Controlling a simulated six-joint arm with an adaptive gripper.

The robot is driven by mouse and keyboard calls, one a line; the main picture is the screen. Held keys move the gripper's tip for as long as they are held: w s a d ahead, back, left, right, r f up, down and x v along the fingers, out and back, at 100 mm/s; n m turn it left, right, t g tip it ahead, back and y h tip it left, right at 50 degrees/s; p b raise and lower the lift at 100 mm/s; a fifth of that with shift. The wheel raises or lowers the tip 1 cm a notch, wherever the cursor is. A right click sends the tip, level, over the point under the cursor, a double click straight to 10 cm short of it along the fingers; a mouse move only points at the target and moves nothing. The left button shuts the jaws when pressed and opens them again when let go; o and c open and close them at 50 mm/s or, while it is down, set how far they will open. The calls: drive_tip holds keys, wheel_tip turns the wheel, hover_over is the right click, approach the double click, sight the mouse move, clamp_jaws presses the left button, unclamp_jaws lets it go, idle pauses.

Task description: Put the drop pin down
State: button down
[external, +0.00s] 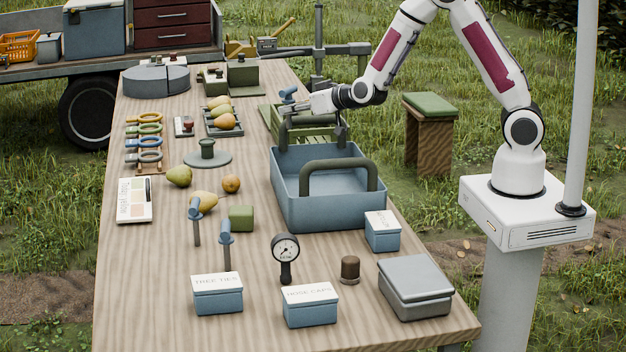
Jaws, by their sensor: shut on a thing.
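My gripper (298,105) reaches left over the far end of the blue tote and is shut on a drop pin. The drop pin (288,94) shows its blue head at the fingertips, above the green slatted crate (308,136). Its shaft is hard to make out against the fingers and crate. Two similar blue-headed pins stand nearer on the table, one left (195,212) and one slightly closer (225,240), both with grey shafts pointing down.
The blue tote (330,213) with dark green handles stands below my arm. Pears, a green block (241,218), a gauge (286,255), labelled boxes and a grey lidded box (415,285) are spread around. Bare wood shows along the table's left front.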

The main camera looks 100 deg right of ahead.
drive_tip(key=d, duration=0.1)
drive_tip(key=s, duration=0.1)
drive_tip(key=d+m+g+h, duration=0.1)
drive_tip(key=shift+s+d+r, duration=0.3)
drive_tip(key=shift+s+d, duration=0.05)
drive_tip(key=shift+s, duration=0.05)
drive_tip(key=shift+f, duration=0.1)
hover_over(296, 185)
drive_tip(key=shift+f, duration=6.9)
drive_tip(key=shift+f, duration=2)
drive_tip(key=shift+f, duration=0.15)
drive_tip(key=c, duration=2.1)
unclamp_jaws()
